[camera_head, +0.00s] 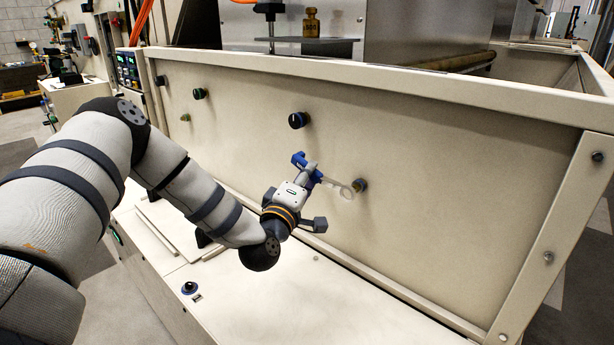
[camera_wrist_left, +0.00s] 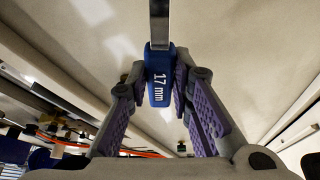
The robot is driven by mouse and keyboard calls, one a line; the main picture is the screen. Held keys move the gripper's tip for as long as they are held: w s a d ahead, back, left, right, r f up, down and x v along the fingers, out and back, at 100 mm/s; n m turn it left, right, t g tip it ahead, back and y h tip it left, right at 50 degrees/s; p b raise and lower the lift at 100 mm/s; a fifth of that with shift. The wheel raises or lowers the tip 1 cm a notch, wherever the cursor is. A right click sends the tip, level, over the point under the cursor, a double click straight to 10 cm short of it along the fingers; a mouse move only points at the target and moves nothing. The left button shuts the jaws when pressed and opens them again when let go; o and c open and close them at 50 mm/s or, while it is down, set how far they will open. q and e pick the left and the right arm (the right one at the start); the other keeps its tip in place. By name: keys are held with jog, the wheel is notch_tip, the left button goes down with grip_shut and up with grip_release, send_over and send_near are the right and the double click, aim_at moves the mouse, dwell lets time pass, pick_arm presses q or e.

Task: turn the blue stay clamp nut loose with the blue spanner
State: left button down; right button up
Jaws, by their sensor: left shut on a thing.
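My left gripper (camera_head: 309,172) is shut on the blue handle of the spanner (camera_head: 299,159), in front of the cream panel. In the left wrist view the handle (camera_wrist_left: 159,92), marked "17 mm", sits between the purple finger pads, and its grey shank runs up out of the picture. The nut's blue colour is not clear at this size. My right gripper is not in view.
A brass weight (camera_head: 311,22) stands on a grey plate above. The panel right of the nut is clear.

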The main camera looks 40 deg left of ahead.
pick_arm(q)
jog(key=shift+w, duration=0.15)
jog(key=shift+w, duration=0.4)
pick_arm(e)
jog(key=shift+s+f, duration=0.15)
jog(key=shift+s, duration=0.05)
pick_arm(q)
jog(key=shift+r, duration=0.1)
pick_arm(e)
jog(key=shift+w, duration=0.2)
pick_arm(q)
jog(key=shift+w, duration=0.2)
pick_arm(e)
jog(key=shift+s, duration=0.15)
pick_arm(q)
jog(key=shift+w+d, duration=0.1)
jog(key=shift+w, duration=0.3)
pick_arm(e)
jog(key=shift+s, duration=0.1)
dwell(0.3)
pick_arm(q)
jog(key=shift+a+f+n+g+b, duration=0.2)
jog(key=shift+f+n+g+b, duration=0.3)
jog(key=shift+f+n, duration=1.1)
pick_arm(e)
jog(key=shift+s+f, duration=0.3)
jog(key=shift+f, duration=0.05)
pick_arm(q)
jog(key=shift+r, duration=0.25)
